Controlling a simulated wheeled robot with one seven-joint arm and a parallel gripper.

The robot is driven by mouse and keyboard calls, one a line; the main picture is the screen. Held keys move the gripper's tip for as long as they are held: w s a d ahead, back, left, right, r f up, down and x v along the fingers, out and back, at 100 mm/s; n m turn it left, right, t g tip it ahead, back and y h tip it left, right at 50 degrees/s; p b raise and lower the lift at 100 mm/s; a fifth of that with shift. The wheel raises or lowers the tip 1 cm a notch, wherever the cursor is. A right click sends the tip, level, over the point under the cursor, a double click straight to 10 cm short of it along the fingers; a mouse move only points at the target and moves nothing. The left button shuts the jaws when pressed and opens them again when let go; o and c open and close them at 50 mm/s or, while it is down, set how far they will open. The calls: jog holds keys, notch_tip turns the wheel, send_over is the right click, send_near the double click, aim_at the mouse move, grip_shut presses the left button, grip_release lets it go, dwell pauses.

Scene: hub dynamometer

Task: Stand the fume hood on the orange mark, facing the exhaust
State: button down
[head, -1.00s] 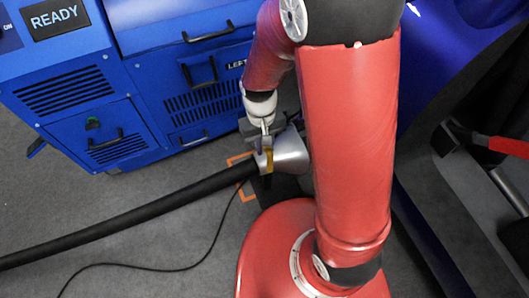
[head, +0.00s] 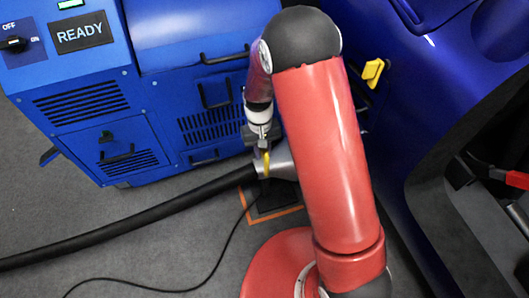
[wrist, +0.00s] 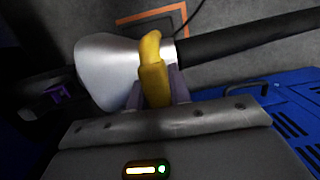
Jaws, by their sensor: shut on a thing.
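The fume hood is a silver funnel (head: 282,165) with a yellow handle (head: 264,163), on the end of a black hose. My gripper (head: 262,148) is shut on the yellow handle. In the wrist view the handle (wrist: 153,75) sits between my fingers, with the flared silver hood (wrist: 105,70) to its left. The wide mouth is partly hidden behind my arm in the head view. The orange mark (head: 287,211) is an outline on the floor around a dark patch, partly hidden by the hood and my arm. I cannot tell the hood's height above it. I cannot make out the exhaust.
The black hose (head: 130,219) runs left across the floor, with a thin cable (head: 215,262) nearby. A blue cabinet (head: 130,85) with a READY display stands behind. A blue car body (head: 430,100) with an open door is at right. Grey floor at lower left is mostly clear.

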dwell(0.3)
jog(key=c, duration=1.7)
grip_release()
jog(key=shift+f, duration=0.2)
jog(key=shift+c, duration=0.2)
jog(key=o, duration=0.5)
jog(key=shift+c, duration=0.2)
jog(key=shift+r, duration=0.1)
jog(key=r, duration=0.4)
jog(key=w+r+p, duration=0.1)
jog(key=r, duration=0.7)
jog(key=shift+w+a+r, duration=0.2)
jog(key=shift+w+a, duration=0.05)
jog(key=shift+w, duration=0.1)
jog(key=s+d+r+m+t+y, duration=0.1)
jog(key=s+d+r+t, duration=0.1)
jog(key=s+d+r, duration=0.55)
jog(key=s+d+r+m+t, duration=0.1)
jog(key=s+d+r+t, duration=0.3)
jog(key=r, duration=0.6)
jog(key=s+d+r+m+t, duration=0.1)
jog(key=s+d, duration=0.1)
jog(key=s, duration=0.8)
jog(key=shift+s+d+r, duration=0.2)
jog(key=shift+d+r, duration=0.1)
jog(key=shift+d, duration=0.05)
